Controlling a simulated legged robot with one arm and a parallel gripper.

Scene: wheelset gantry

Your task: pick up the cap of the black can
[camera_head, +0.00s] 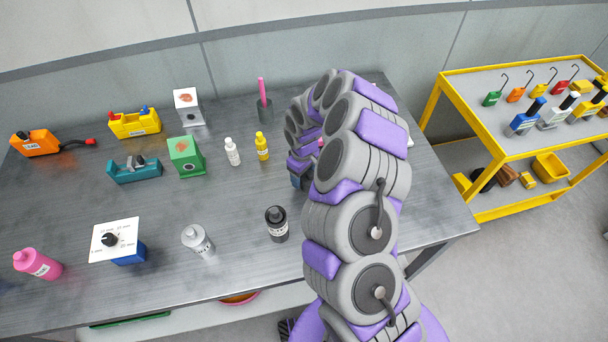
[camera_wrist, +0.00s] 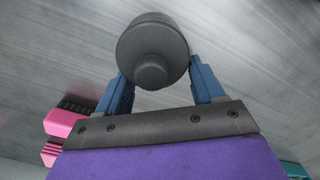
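The black can (camera_head: 277,225) stands upright on the grey table, left of my arm, with its dark cap (camera_head: 275,209) on top. In the wrist view I look down on the can (camera_wrist: 153,35), with its round cap (camera_wrist: 152,72) nearer to me. My gripper (camera_wrist: 162,78) is open. Its two blue fingers point toward the can, one on each side of it in the picture, and nothing shows held between them. I cannot tell whether either finger touches the can. In the head view my arm mostly hides the gripper.
The grey bottle (camera_head: 198,241), white bottle (camera_head: 232,151) and yellow bottle (camera_head: 262,146) stand left of my arm. A blue box with a dial (camera_head: 122,242) and a pink bottle (camera_head: 38,264) are farther left. A yellow cart (camera_head: 520,140) stands right. Bare table surrounds the can.

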